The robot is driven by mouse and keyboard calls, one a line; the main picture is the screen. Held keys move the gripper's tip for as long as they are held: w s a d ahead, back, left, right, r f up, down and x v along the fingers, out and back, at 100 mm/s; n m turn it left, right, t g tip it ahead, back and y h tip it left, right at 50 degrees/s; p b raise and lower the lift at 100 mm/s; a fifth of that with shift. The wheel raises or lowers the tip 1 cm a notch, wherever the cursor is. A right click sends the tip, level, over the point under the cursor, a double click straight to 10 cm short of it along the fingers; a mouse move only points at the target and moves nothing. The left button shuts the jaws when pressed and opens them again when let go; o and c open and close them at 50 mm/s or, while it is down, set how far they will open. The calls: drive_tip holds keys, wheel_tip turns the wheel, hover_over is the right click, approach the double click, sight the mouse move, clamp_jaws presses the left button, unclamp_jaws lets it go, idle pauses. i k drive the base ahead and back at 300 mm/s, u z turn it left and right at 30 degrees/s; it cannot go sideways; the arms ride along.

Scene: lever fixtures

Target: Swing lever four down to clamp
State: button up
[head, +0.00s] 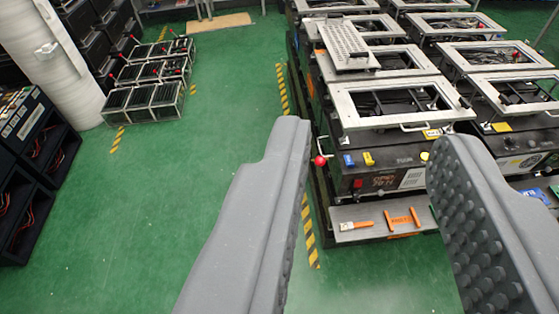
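My gripper (376,142) is open, with one grey finger at centre left and the other, with a studded inner face, at the right. Nothing is held between the fingers. A red ball knob (320,160) shows just right of the left fingertip in the picture, at the front left corner of a dark fixture (385,178) with a pale metal frame on top. I cannot tell its distance from the finger. No number on it is readable, so I cannot tell which lever is lever four. The left finger hides part of the floor and fixture side.
More framed fixtures (455,22) fill the right side. A low shelf (350,212) holds orange-handled tools. Black crates (150,98) with small red knobs stand at upper left, near a white column (48,50) and dark racks (40,150). Green floor (190,170) is clear between.

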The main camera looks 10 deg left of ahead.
sight(320, 162)
drive_tip(key=u, duration=0.15)
drive_tip(key=i, duration=1.15)
drive_tip(key=u, duration=0.3)
